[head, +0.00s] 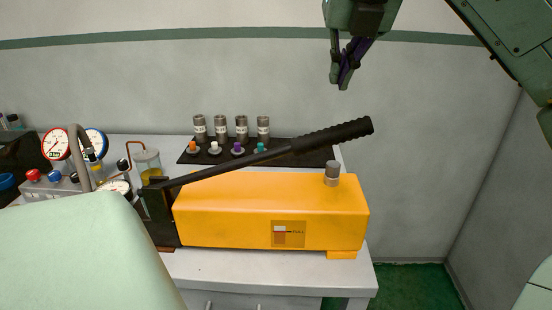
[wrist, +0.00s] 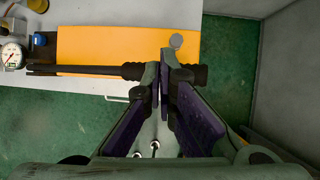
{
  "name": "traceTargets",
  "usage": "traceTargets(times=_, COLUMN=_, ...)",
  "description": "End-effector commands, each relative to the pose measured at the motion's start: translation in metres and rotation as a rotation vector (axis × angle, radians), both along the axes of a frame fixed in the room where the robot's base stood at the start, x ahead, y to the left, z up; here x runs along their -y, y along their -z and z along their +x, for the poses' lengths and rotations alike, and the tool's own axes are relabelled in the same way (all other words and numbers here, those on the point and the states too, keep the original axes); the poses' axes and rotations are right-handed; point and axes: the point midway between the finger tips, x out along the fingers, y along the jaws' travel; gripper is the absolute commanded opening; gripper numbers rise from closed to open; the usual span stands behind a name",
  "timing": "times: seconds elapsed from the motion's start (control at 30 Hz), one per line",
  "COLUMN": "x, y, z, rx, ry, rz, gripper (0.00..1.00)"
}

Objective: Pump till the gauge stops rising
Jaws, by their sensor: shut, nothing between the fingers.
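The orange hand pump (head: 235,212) sits on the white bench. Its black lever (head: 320,137) slopes up to the right from a dark block at the pump's left end and ends in a ribbed grip. A pale dial gauge (head: 118,187) left of the block is partly hidden by a green arm part; a gauge also shows in the wrist view (wrist: 11,55), its needle position too small to read surely. My gripper (head: 341,85) is shut and empty, pointing down, above the lever's grip and apart from it. In the wrist view my gripper (wrist: 164,58) overlaps the lever's grip.
A red-rimmed gauge (head: 56,143) and a blue-rimmed gauge (head: 96,142) stand at the left behind a bent grey pipe. Several metal cylinders and coloured fittings stand on a dark mat (head: 310,157) behind the pump.

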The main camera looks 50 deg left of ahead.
Motion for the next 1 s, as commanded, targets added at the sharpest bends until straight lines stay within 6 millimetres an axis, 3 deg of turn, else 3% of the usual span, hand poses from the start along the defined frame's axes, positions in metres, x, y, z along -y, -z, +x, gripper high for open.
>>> traceTargets(times=0.1, x=0.009, y=-0.006, z=0.008, rx=0.02, ry=0.05, rz=-0.02, gripper=0.0)
traceTargets(times=0.27, x=0.011, y=0.001, z=0.01, rx=0.022, ry=0.058, rz=-0.026, gripper=0.0)
traceTargets(times=0.7, x=0.01, y=0.049, z=0.009, rx=0.02, ry=0.053, rz=-0.023, gripper=0.0)
traceTargets(times=1.0, x=0.01, y=0.067, z=0.009, rx=0.02, ry=0.054, rz=-0.022, gripper=0.0)
